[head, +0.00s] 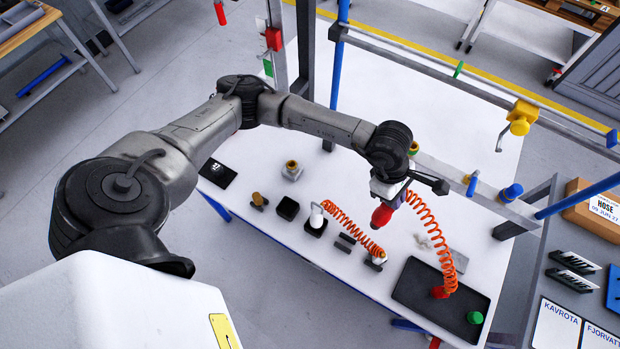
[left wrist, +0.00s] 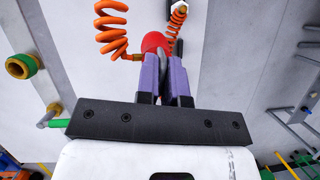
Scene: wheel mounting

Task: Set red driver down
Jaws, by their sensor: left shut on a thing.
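The red driver (head: 381,216) hangs over the white workbench, below my left wrist. My left gripper (head: 396,200) is shut on it, with the purple fingers around its body. In the left wrist view, the fingers (left wrist: 165,82) close on the red driver (left wrist: 154,41), whose rounded red top shows beyond them. Much of the driver is hidden by the fingers. An orange coiled hose (head: 428,222) hangs beside the driver. My right gripper is not in view.
A black tray (head: 411,284) at the bench's front right holds a red piece (head: 440,292) and a green piece (head: 474,317). Another orange coil (head: 345,226) and several small holders stand left of it. A metal rail with a yellow fixture (head: 521,115) crosses behind.

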